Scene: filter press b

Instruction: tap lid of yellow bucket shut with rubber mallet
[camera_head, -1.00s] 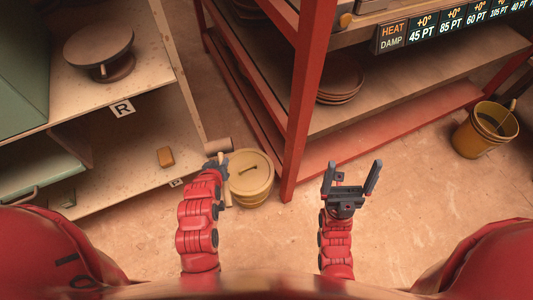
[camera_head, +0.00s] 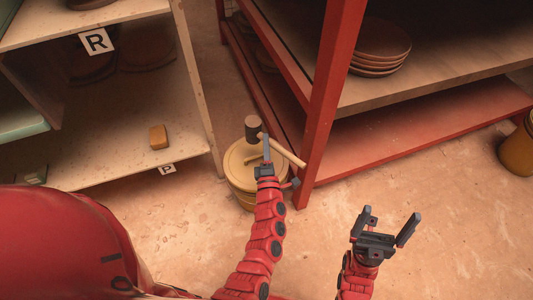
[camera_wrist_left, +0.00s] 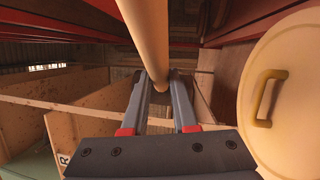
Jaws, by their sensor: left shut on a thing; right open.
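The yellow bucket (camera_head: 243,199) stands on the floor beside the red rack post. Its pale round lid (camera_head: 236,160) lies on top; I cannot tell whether it is fully seated. The lid and its curved handle (camera_wrist_left: 262,98) fill the right of the left wrist view. My left gripper (camera_head: 266,150) is shut on the wooden handle of the rubber mallet (camera_head: 290,153), above the lid. The dark mallet head (camera_head: 253,127) is by the lid's far edge, apparently above it. The handle (camera_wrist_left: 148,35) also crosses the left wrist view. My right gripper (camera_head: 390,217) is open and empty.
The red rack (camera_head: 328,100) rises close to the bucket on its right, with stacked plates (camera_head: 380,48) on a shelf. A pale shelf unit (camera_head: 198,90) with a small tan block (camera_head: 158,137) stands left. Another yellow bucket (camera_head: 517,150) is far right. Floor in front is clear.

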